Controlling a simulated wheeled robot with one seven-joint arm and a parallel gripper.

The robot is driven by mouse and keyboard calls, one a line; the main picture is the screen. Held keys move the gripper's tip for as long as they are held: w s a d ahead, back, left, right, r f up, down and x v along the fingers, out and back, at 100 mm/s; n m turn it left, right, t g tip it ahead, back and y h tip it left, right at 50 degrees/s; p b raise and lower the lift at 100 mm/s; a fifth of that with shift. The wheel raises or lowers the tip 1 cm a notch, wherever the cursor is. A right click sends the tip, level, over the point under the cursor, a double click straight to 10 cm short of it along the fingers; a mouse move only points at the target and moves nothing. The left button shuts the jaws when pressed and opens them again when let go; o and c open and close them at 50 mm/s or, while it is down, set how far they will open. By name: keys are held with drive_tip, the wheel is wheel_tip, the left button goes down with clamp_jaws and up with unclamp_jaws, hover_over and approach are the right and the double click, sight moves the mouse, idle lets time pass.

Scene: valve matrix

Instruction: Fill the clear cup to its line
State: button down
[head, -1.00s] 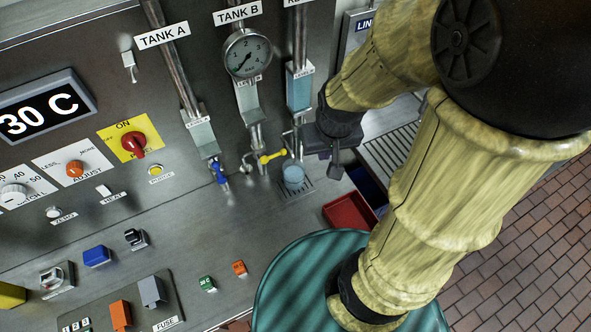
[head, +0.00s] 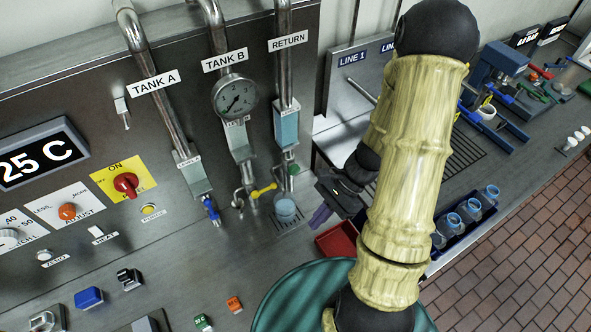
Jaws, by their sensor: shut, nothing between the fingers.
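The clear cup (head: 285,208) stands upright on a small dark drain grate (head: 289,221) below the RETURN pipe. It looks bluish; its line and level are too small to make out. Above it are a sight tube (head: 286,128) with pale blue inside and a green valve part (head: 293,170). A yellow lever (head: 263,190) sits just up and left of the cup, and a blue lever (head: 211,208) is under TANK A. My gripper (head: 321,216) is shut and empty, to the right of the cup and apart from it, its fingers pointing down and left.
A red tray (head: 338,241) lies below my gripper. A rack of several bluish bottles (head: 468,214) and a blue press-like fixture (head: 497,75) stand at the right. The gauge (head: 234,97) is on the back panel. The metal counter left of the cup has free room.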

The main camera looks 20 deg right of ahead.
sight(294, 170)
drive_tip(key=w+d+f+m+t+y, duration=0.2)
drive_tip(key=m+t, duration=0.3)
drive_tip(key=m, duration=0.3)
drive_tip(key=w+d+f+m+t+y+p, duration=0.1)
drive_tip(key=w+d+f+m+t+y, duration=0.1)
drive_tip(key=w+m+t+y, duration=0.2)
drive_tip(key=m+t, duration=0.2)
drive_tip(key=m, duration=0.2)
drive_tip(key=shift+w+f+m+p, duration=0.3)
drive_tip(key=shift+f+m, duration=0.1)
drive_tip(key=w+a, duration=0.2)
drive_tip(key=w, duration=0.6)
drive_tip(key=shift+w+a+b, duration=0.2)
drive_tip(key=shift+w+b, duration=0.05)
drive_tip(key=shift+b, duration=0.2)
drive_tip(key=shift+w, duration=0.1)
idle(0.9)
drive_tip(key=shift+w+a, duration=0.15)
drive_tip(key=shift+w, duration=0.15)
